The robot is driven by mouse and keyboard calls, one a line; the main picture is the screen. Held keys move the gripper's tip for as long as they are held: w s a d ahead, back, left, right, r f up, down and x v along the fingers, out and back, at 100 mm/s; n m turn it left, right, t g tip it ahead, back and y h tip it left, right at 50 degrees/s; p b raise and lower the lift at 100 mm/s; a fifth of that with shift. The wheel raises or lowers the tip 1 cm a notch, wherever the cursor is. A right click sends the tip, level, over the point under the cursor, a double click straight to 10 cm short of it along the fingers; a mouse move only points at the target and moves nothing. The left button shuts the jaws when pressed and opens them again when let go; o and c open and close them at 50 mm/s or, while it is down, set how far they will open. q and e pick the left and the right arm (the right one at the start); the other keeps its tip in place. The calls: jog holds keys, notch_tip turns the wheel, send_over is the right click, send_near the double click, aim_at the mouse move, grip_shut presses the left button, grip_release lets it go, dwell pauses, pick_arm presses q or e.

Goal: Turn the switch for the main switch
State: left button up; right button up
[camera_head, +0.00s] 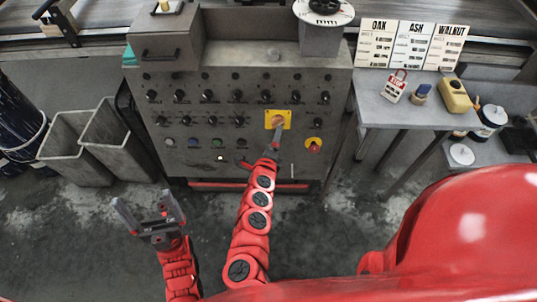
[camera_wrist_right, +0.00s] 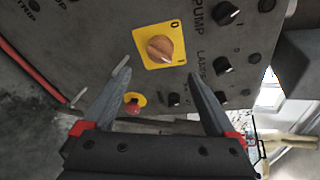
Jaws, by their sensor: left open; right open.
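The main switch is an orange rotary knob on a yellow plate (camera_head: 278,119) on the grey control panel. In the right wrist view the knob (camera_wrist_right: 160,48) sits between the marks 0 and 1. I cannot tell for certain which mark it points at. My right gripper (camera_wrist_right: 158,72) is open, its two fingers spread just short of the plate, with nothing between them. In the head view the right gripper (camera_head: 274,146) is just below the switch and partly overlaps the plate's lower edge. My left gripper (camera_head: 150,212) is open and empty, low at the left, away from the panel.
A red stop button on yellow (camera_head: 313,145) sits to the lower right of the switch. Several black knobs (camera_head: 238,97) fill the panel. A side table (camera_head: 375,108) with signs and a lock stands at right; grey bins (camera_head: 72,150) stand at left.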

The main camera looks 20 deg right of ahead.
jog(key=p+v, duration=0.2)
jog(key=v, duration=0.6)
jog(key=shift+s, duration=0.3)
jog(key=shift+a+r, duration=0.1)
